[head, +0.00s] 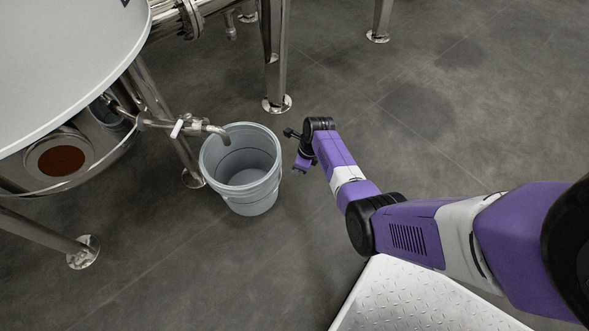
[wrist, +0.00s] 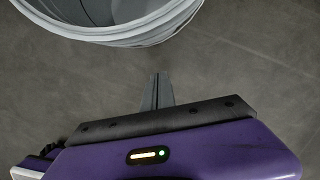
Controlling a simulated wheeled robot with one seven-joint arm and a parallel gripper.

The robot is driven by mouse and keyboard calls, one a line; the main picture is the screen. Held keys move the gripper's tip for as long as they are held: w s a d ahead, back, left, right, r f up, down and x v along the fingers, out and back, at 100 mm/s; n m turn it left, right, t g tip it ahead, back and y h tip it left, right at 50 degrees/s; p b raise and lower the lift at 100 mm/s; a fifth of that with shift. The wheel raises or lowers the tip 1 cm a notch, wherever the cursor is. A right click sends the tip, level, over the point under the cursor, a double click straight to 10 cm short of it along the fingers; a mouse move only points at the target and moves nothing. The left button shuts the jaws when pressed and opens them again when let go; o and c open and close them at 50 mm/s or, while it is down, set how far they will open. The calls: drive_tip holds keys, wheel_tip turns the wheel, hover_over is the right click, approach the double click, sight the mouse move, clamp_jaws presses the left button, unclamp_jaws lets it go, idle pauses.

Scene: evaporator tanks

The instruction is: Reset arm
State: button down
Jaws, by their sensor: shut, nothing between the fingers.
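My purple arm reaches from the right in the head view. My gripper (head: 299,170) hangs just right of the grey bucket, pointing down and apart from it. In the wrist view my gripper (wrist: 160,78) has its two fingers together with nothing between them, above bare floor. The bucket's rim (wrist: 125,38) shows at the top left of the wrist view, beyond the fingers.
The bucket (head: 247,200) stands upright on the floor under a tap (head: 213,131) with a white handle. A steel tank (head: 60,60) on metal legs is at left. More legs (head: 275,60) stand behind. The floor (head: 470,110) behind my arm is clear.

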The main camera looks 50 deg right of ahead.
drive_tip(key=shift+s+r, duration=0.15)
drive_tip(key=shift+r, duration=0.25)
